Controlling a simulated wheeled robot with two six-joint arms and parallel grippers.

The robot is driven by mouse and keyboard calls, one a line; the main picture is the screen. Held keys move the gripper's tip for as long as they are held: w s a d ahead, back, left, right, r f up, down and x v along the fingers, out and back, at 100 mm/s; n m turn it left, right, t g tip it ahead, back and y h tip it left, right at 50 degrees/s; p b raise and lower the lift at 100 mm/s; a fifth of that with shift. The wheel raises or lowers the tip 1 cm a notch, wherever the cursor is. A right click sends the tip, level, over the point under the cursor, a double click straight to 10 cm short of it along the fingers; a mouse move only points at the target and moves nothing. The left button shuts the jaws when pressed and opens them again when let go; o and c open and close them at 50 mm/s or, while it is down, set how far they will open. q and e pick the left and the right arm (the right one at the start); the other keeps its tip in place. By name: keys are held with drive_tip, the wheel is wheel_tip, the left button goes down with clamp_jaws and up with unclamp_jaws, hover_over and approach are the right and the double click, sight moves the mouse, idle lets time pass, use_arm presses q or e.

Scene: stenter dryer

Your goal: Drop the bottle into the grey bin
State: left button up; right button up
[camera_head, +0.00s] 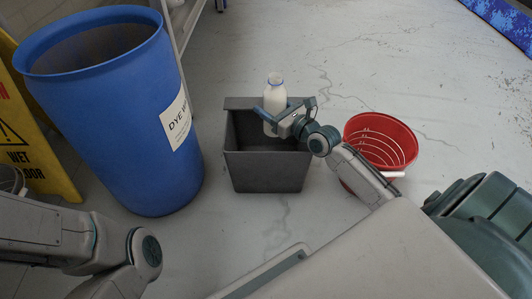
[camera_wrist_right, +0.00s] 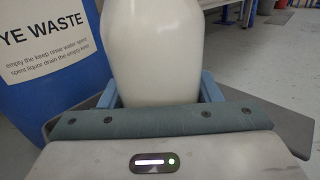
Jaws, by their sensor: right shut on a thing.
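The white bottle (camera_head: 274,94) with a blue band near its top is upright in my right gripper (camera_head: 275,116), above the grey bin (camera_head: 268,171). The right gripper is shut on it. In the right wrist view the bottle (camera_wrist_right: 153,50) fills the middle, between the blue-grey fingers (camera_wrist_right: 160,92); its top is out of frame there. The grey bin stands on the floor with its open top facing up, and its inside is dark. My left arm shows at the lower left in the head view, but its gripper is out of view.
A blue dye-waste drum (camera_head: 115,120) stands just left of the bin. A red bucket (camera_head: 381,141) is to the right, partly behind my right arm. A yellow wet-floor sign (camera_head: 28,150) is at the far left. The floor beyond the bin is mostly clear.

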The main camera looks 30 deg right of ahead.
drive_tip(key=o, duration=1.2)
drive_tip(key=shift+s+d+r+p, duration=0.15)
drive_tip(key=shift+s+p, duration=0.35)
drive_tip(key=shift+s, duration=0.05)
drive_tip(key=shift+p+v, duration=2)
drive_tip(key=shift+v, duration=2.85)
